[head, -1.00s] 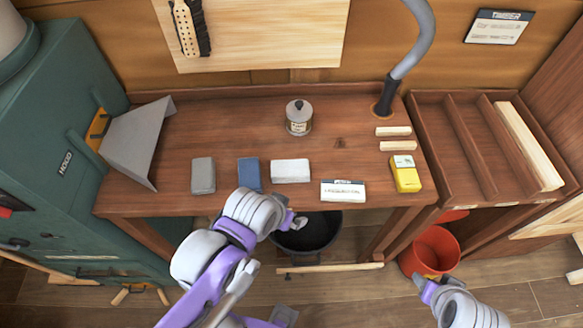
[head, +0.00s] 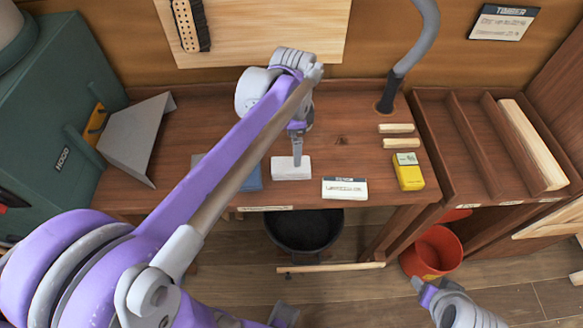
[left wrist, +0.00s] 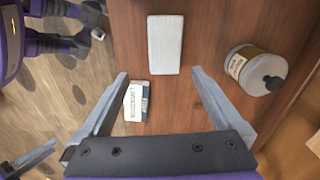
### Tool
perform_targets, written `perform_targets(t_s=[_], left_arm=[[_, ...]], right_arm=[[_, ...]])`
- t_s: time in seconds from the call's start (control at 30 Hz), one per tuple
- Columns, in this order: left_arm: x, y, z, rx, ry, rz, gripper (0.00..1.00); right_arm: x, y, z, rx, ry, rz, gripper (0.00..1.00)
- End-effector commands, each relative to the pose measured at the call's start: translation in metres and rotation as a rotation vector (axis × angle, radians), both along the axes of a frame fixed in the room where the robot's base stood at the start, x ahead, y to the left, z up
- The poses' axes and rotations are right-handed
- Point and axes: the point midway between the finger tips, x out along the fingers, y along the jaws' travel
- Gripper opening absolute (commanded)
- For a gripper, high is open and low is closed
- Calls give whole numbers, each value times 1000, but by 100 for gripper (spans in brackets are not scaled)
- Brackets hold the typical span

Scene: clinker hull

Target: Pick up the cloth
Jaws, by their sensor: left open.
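The cloth looks to be the white, folded, finely textured rectangle (head: 291,172) lying flat near the front edge of the bench. My left gripper (head: 297,158) points down over it. In the left wrist view the cloth (left wrist: 165,44) lies beyond and between the open, empty fingers (left wrist: 158,74). I cannot tell whether the fingertips touch it. My right gripper (head: 424,288) is low at the bottom right, in front of the bench and away from the cloth; its jaw opening is unclear.
A blue folded piece (head: 252,178) lies left of the cloth, partly behind my arm. A label card (head: 345,188) and a yellow box (head: 408,172) lie to the right. A lidded jar (left wrist: 255,70) stands near the cloth. A black bucket (head: 304,230) is below the bench edge.

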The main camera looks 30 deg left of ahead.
Motion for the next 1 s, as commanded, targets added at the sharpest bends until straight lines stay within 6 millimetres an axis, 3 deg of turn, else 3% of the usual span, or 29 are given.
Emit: perform_targets(t_s=[0.17,0.4,0.67,1.0], left_arm=[[13,7,-4,-3,41,-89,100],[13,8,-40,-4,43,-96,100],[12,9,-62,-3,41,-94,100],[10,14,-106,-3,41,-94,100]], right_arm=[[-1,0,-2,0,1,0,60],[-2,0,-6,0,3,0,60],[-2,0,-7,0,4,0,60],[-2,0,-8,0,5,0,60]])
